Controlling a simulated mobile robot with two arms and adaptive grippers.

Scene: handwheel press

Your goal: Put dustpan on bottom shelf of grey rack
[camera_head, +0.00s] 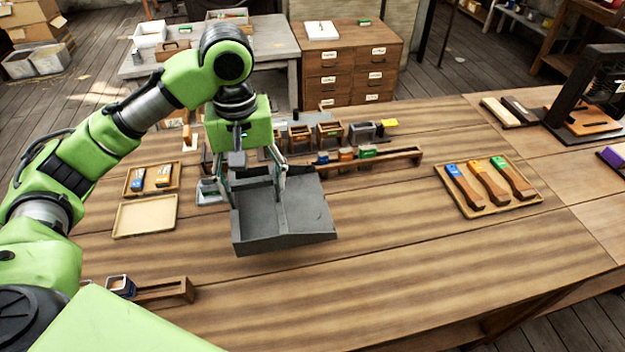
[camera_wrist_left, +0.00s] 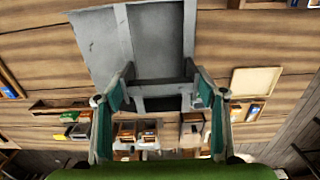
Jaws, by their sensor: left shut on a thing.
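The dustpan (camera_head: 305,212) is dark grey, with a wide flat pan and raised edges. It hangs above the wooden workbench in the head view, its open side towards the front. My left gripper (camera_head: 256,186) points down and is shut on the dustpan at its rear part, with a finger on each side. In the left wrist view the gripper (camera_wrist_left: 160,85) has the dustpan (camera_wrist_left: 155,38) between and beyond its fingers. I cannot make out a grey rack for sure in either view. My right gripper is not in view.
The workbench (camera_head: 420,270) is clear at front centre. A tray with coloured-end handles (camera_head: 505,205) lies at right, a hand press (camera_head: 590,100) beyond it. Small wooden boxes (camera_head: 330,133) and a long wooden holder (camera_head: 400,157) stand behind the dustpan. Shallow trays (camera_head: 147,215) lie at left.

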